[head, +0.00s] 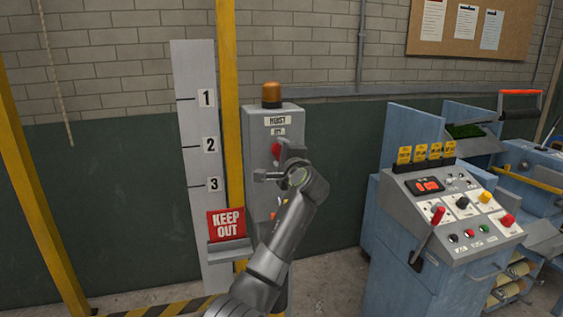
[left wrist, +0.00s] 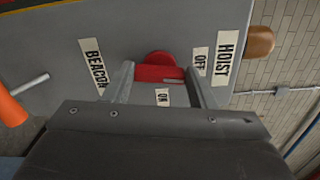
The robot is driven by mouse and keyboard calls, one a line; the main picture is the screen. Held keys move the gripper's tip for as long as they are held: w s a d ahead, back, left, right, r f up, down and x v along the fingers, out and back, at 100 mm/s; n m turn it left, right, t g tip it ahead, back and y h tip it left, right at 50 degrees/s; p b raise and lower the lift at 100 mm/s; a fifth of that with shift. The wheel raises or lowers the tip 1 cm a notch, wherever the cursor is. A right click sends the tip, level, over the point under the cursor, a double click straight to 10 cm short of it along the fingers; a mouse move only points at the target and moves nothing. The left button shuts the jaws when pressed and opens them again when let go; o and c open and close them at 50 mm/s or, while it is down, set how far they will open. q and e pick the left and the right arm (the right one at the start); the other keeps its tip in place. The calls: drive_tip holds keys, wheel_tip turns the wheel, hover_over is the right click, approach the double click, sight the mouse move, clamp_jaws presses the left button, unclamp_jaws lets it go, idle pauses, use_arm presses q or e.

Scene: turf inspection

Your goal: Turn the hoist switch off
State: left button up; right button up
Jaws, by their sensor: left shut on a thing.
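The hoist box (head: 258,122) is a grey upright cabinet in the middle of the head view. Its red hoist switch (head: 276,150) is partly hidden by my left gripper (head: 273,164). In the left wrist view the red switch handle (left wrist: 158,73) lies between the two fingers of my left gripper, which is shut on it. The exact switch position is hard to tell. My right gripper is not in view.
An orange beacon lamp (head: 271,94) tops the box. A BEACON label (left wrist: 93,66) lies below the switch. A red KEEP OUT sign (head: 227,223) stands left of my arm. A blue control console (head: 420,235) is at the right.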

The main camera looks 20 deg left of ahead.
use_arm(q)
drive_tip(key=shift+n+b, duration=0.55)
drive_tip(key=shift+n, duration=0.45)
drive_tip(key=o, duration=1)
drive_tip(key=shift+b+v, duration=2.5)
drive_tip(key=shift+v, duration=6.15)
